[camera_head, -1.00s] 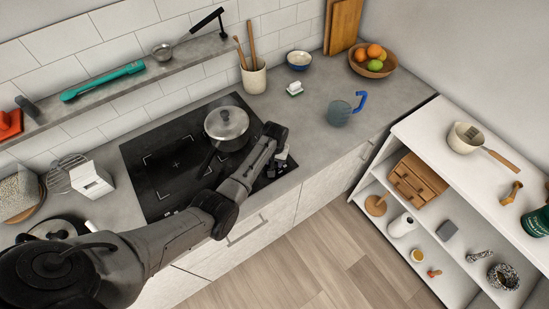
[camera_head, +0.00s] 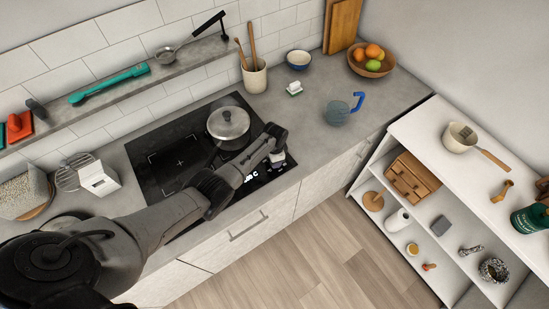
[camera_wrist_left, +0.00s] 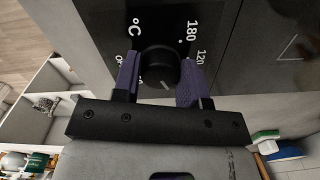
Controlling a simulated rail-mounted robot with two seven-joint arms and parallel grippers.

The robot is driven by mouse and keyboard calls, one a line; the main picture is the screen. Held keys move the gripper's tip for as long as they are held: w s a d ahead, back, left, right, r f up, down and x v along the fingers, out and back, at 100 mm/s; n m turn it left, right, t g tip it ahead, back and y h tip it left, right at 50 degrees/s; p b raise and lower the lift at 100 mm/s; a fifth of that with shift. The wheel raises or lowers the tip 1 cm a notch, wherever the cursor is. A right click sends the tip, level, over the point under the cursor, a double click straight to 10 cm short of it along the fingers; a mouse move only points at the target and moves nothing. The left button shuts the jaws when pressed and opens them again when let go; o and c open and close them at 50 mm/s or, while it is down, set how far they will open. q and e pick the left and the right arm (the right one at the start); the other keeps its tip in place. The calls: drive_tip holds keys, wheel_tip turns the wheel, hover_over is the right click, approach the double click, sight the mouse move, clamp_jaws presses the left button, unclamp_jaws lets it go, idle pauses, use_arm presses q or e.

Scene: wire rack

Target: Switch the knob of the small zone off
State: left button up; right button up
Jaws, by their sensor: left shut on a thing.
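The black cooktop (camera_head: 160,170) is set in the grey counter, with its dial markings along the front right edge. In the left wrist view a round black knob (camera_wrist_left: 159,66) sits on a black panel with °C, 180 and 120 markings. A pale pointer line on it points toward the bottom of that picture. My left gripper (camera_wrist_left: 160,80) has its purple fingers on either side of the knob, shut on it. In the head view the left gripper (camera_head: 279,158) is at the cooktop's front right corner, and my forearm hides part of the front edge.
A lidded pot (camera_head: 229,124) stands on the cooktop just behind the gripper. A glass jug with a blue handle (camera_head: 338,112) stands to the right, with a small sponge holder (camera_head: 295,89) and a utensil crock (camera_head: 254,78) behind. A white shelf unit (camera_head: 410,125) stands at right.

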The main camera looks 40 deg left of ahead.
use_arm(q)
drive_tip(key=m, duration=0.6)
drive_tip(key=shift+m, duration=0.3)
drive_tip(key=m, duration=0.2)
drive_tip(key=shift+m, duration=0.3)
drive_tip(key=m+b, duration=0.1)
drive_tip(key=m, duration=0.2)
drive_tip(key=shift+m, duration=0.3)
drive_tip(key=m+b, duration=0.1)
drive_tip(key=m, duration=0.3)
drive_tip(key=shift+m, duration=0.3)
drive_tip(key=m+b, duration=0.2)
drive_tip(key=m, duration=0.3)
drive_tip(key=shift+r, duration=0.1)
drive_tip(key=shift+w, duration=0.1)
drive_tip(key=o, duration=0.9)
